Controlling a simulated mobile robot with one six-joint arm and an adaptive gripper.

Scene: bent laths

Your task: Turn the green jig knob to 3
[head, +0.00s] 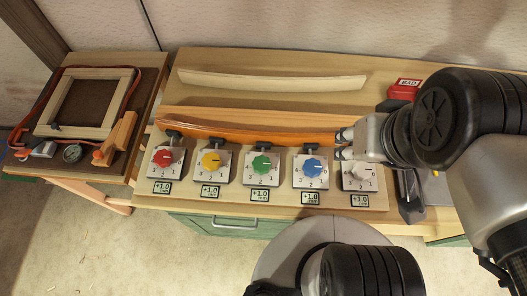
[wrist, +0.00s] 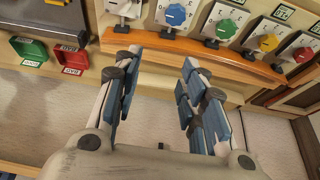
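The green jig knob (head: 262,165) is the middle one in a row of knobs on square plates with numbered dials. It also shows in the wrist view (wrist: 226,28). Its pointer is too small to read surely. A display (head: 260,195) below it reads +1.0. My gripper (head: 343,144) is to the right of the green knob in the head view, behind the blue and white knobs. In the wrist view my gripper (wrist: 158,60) has its fingers spread wide with nothing between them. It is apart from the green knob.
Red (head: 164,158), yellow (head: 211,160), blue (head: 311,166) and white (head: 363,170) knobs share the row. An orange bent lath (head: 240,127) runs behind them; a pale lath (head: 270,80) lies farther back. A red bin (head: 405,88) stands right. A frame (head: 120,76) lies on the left table.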

